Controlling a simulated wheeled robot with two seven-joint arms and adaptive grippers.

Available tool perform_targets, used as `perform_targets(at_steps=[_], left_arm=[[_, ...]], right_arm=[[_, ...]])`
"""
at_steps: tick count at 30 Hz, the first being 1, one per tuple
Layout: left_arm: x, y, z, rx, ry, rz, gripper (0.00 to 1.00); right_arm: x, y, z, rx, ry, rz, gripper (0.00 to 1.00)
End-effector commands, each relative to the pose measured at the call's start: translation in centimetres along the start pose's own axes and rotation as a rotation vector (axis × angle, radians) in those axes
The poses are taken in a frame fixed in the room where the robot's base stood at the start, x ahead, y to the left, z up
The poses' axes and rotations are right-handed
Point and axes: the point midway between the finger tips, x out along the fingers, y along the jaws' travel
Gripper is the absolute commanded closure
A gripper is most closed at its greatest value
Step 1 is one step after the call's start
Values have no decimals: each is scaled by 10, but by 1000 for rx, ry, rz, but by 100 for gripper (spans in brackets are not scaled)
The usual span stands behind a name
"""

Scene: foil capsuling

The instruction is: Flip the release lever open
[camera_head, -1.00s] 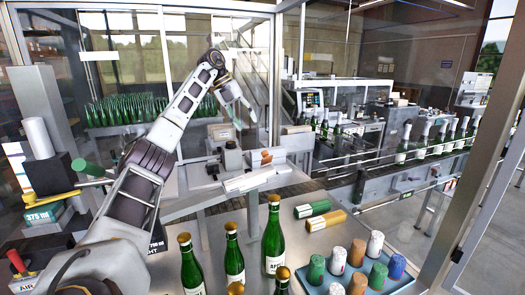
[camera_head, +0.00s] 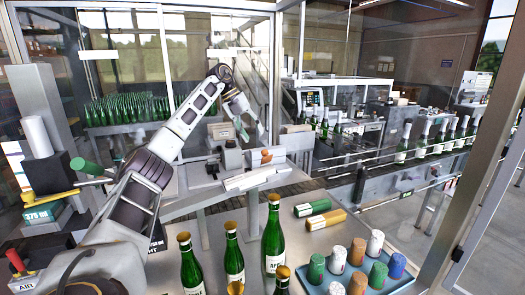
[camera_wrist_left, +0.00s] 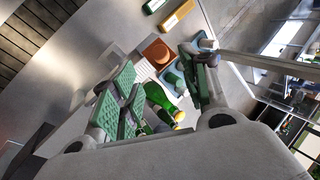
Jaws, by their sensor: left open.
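My left gripper (camera_head: 243,130) hangs in the air past the middle of the work table in the head view, its fingers pointing down. In the left wrist view the gripper (camera_wrist_left: 160,88) is open, its green-padded fingers apart and nothing held. Green bottles (camera_wrist_left: 160,100) show below and beyond the fingers. At the far left of the head view a yellow bar (camera_head: 50,195) lies by a green cylinder, and a red-knobbed handle (camera_head: 15,261) stands by an AIR label. I cannot tell which of them is the release lever. The gripper is far from both. My right gripper is not in view.
Gold-topped green bottles (camera_head: 232,255) stand at the table front. A blue tray (camera_head: 335,270) of coloured capsules is at right. Green and yellow rolls (camera_head: 325,220) lie behind it. A grey device (camera_head: 232,157) stands near the gripper. A metal post (camera_head: 480,180) rises at right.

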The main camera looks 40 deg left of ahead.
Motion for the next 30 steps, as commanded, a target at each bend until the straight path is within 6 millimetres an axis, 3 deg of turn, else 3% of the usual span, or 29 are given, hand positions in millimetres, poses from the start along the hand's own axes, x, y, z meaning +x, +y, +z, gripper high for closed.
perform_targets(at_steps=[18,30], left_arm=[[64,1,0,-1,1,3,55],[84,0,0,0,0,0,55]], right_arm=[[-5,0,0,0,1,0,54],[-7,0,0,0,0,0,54]])
